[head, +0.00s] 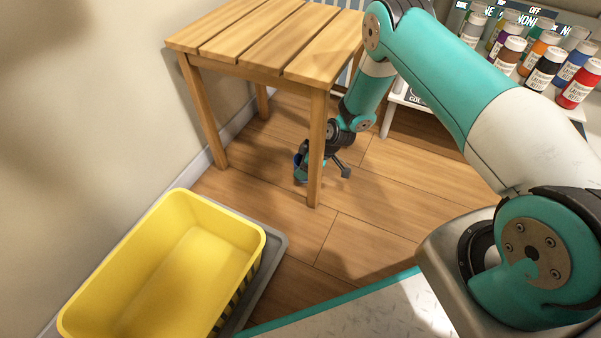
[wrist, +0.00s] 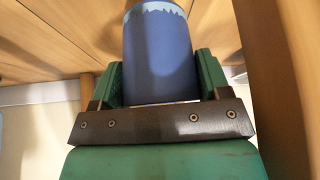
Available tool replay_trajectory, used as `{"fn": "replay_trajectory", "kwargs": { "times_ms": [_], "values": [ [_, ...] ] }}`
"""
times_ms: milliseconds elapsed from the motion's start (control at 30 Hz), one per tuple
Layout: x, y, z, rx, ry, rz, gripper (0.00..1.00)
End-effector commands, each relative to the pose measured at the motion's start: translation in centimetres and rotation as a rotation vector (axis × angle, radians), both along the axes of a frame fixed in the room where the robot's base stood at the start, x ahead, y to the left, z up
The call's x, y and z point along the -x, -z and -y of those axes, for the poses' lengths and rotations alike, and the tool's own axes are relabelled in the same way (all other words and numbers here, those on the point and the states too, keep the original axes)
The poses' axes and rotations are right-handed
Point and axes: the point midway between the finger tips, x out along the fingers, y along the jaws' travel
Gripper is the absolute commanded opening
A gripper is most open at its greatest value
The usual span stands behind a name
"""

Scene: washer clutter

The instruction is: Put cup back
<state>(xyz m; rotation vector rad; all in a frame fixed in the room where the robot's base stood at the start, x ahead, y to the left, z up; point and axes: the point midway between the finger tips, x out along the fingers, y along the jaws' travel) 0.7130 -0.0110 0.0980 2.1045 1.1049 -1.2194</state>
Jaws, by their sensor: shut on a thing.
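A blue cup (wrist: 158,52) with a light blue jagged band fills the space between the fingers of my gripper (wrist: 160,75) in the wrist view. Both green fingers press against its sides. In the head view my gripper (head: 301,168) is low beside and partly behind the front leg of a slatted wooden table (head: 268,42). Only a small dark blue part of the cup shows there, mostly hidden by the gripper and the leg. Whether the cup touches the floor cannot be told.
A yellow basket (head: 95,300) stands on a grey tray (head: 272,262) by the wall at lower left. The table's front leg (head: 316,150) is close to my gripper. Wooden floor (head: 385,215) lies clear in the middle.

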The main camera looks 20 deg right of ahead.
Motion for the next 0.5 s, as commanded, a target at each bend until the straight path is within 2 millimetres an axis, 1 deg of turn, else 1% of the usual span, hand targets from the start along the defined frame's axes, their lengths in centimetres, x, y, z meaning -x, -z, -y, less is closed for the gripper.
{"fn": "replay_trajectory", "kwargs": {
  "times_ms": [167, 367, 500],
  "values": [
    [-0.8, 0.4, -1.2, 0.001, -0.003, 0.001, 0.42],
    [-0.7, 2.9, -1.0, 0.000, 0.000, 0.001, 0.42],
    [-0.7, 3.7, -1.0, 0.001, 0.000, 0.001, 0.42]
  ]
}}
